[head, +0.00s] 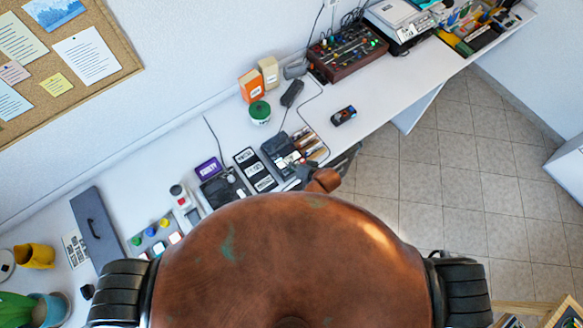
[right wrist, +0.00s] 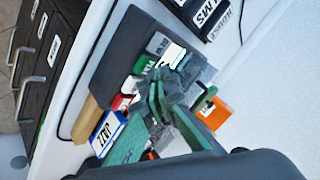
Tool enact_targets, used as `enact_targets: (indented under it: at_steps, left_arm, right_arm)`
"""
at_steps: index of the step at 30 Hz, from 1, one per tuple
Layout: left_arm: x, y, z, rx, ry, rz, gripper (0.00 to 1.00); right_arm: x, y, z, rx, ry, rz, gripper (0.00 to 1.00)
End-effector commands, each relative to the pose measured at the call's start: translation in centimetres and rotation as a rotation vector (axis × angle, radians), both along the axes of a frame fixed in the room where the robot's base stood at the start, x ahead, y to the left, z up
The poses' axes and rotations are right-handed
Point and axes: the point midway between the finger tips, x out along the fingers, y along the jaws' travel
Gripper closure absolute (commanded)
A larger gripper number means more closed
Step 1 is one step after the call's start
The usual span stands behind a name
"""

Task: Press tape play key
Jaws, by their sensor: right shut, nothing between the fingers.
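The tape player, a dark grey box (head: 273,147), lies on the long white desk. It fills the middle of the right wrist view (right wrist: 122,48), with white, green (right wrist: 142,64) and red (right wrist: 121,101) keys along one side. I cannot tell which key is play. My right gripper (head: 297,168) is shut and empty, its fingers (right wrist: 157,92) over or beside the row of keys. The fingers hide part of the row, and I cannot tell whether they touch a key. My left gripper is not in view.
A dark tray with labelled cassettes (head: 255,170) lies left of the player. A box of small tools (head: 311,146) lies to its right. A green-lidded tub (head: 260,112) and an orange box (head: 251,86) stand behind. Desk right of the small dark gadget (head: 343,115) is clear.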

Motion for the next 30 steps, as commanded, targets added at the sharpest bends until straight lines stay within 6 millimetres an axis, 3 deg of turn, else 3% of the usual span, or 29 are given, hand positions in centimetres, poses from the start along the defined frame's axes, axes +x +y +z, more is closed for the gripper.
enact_targets:
  at_steps: [30]
  left_arm:
    - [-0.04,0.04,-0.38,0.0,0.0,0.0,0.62]
  right_arm:
    - [0.01,0.03,-0.82,-0.001,0.0,0.001,1.0]
